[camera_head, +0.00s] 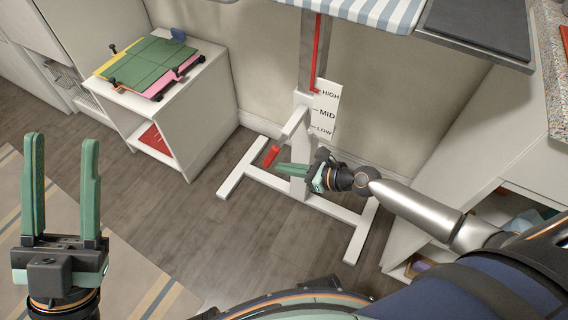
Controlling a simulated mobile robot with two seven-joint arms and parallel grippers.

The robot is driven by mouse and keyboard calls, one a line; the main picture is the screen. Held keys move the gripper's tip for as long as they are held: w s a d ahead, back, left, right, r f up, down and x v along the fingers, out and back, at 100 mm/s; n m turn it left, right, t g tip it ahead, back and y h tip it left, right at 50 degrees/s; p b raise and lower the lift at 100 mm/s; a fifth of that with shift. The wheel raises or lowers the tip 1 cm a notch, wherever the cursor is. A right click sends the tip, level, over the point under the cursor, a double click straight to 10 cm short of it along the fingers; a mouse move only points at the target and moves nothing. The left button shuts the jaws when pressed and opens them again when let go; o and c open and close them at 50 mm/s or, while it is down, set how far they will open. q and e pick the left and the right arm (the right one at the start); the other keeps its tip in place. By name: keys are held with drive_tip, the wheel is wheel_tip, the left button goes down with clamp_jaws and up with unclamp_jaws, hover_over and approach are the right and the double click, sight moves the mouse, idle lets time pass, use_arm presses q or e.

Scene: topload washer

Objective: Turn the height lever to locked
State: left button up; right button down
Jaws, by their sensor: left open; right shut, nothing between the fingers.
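The height lever (295,122) is a pale arm on the white post of a stand, slanting down to the left to a red handle (271,155). A white scale plate (326,108) marked HIGH, MID and LOW is beside the post, and a red pointer (316,89) sits near HIGH. My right gripper (282,168) is shut and empty, its green fingers pointing left just below and right of the red handle. Whether they touch it I cannot tell. My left gripper (62,150) is open and empty, upright at the far left, well away from the lever.
The stand has a white floor frame (240,170) and a striped board (370,10) above. A white cabinet (190,120) with a green-topped item (150,65) stands at left. A white shelf unit (470,165) is at right. Wooden floor is open in front.

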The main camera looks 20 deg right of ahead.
use_arm(q)
drive_tip(key=shift+a+r, duration=0.1)
use_arm(e)
drive_tip(key=shift+w+a+r, duration=0.15)
drive_tip(key=shift+w+a, duration=0.15)
use_arm(q)
drive_tip(key=shift+w+d+f+b, duration=0.1)
drive_tip(key=shift+d+f+b, duration=0.3)
drive_tip(key=shift+d, duration=0.2)
use_arm(e)
drive_tip(key=shift+w+a+t, duration=0.1)
drive_tip(key=shift+t, duration=0.2)
